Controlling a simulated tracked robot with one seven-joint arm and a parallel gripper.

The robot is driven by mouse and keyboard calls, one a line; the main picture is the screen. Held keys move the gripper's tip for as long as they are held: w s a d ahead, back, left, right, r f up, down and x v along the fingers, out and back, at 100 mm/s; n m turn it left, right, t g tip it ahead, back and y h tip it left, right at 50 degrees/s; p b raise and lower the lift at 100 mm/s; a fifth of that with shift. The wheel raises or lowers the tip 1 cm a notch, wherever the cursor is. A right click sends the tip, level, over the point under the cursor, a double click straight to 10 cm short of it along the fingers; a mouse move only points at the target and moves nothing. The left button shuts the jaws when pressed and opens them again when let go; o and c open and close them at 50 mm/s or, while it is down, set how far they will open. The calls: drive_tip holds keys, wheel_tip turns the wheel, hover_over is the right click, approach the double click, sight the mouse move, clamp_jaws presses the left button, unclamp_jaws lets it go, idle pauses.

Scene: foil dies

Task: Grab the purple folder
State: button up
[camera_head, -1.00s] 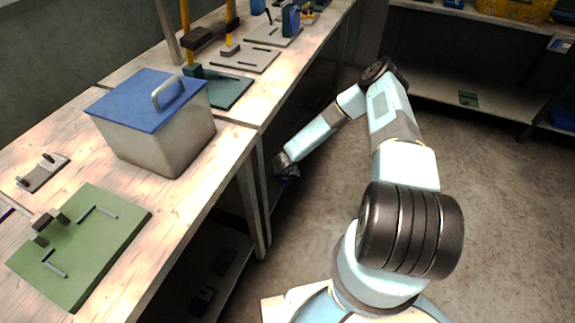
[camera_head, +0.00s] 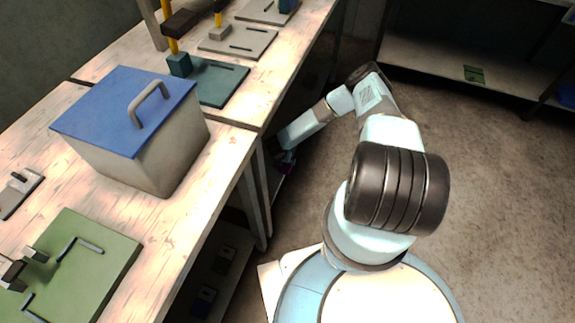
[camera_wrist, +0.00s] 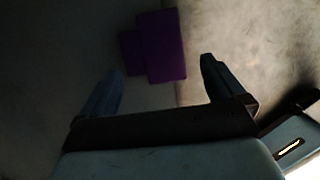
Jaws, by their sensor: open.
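The purple folder (camera_wrist: 162,46) shows in the wrist view as a dark purple block with a smaller stepped part on its left. It lies on a dim surface, ahead of and between the two fingers of my gripper (camera_wrist: 160,82). The fingers are open and apart, with nothing between their tips. In the head view my gripper (camera_head: 284,163) is low beside the bench, in the shadow at the shelf under it. A small purple patch shows near the gripper there, too small to make out clearly.
A bin with a blue lid (camera_head: 128,108) stands on the wooden bench, near a green plate (camera_head: 75,262) with small metal parts. A lower shelf (camera_head: 228,262) under the bench holds small dark items. A bench leg (camera_head: 256,205) stands close to my gripper. Open floor lies at the right.

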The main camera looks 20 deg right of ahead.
sight(287, 165)
drive_tip(key=shift+s+x, duration=0.1)
drive_tip(key=shift+x, duration=1.6)
drive_tip(key=shift+s+x, duration=0.15)
drive_tip(key=shift+x, duration=1.55)
drive_tip(key=shift+c, duration=0.5)
drive_tip(key=shift+d+f, duration=0.1)
drive_tip(key=c, duration=1.1)
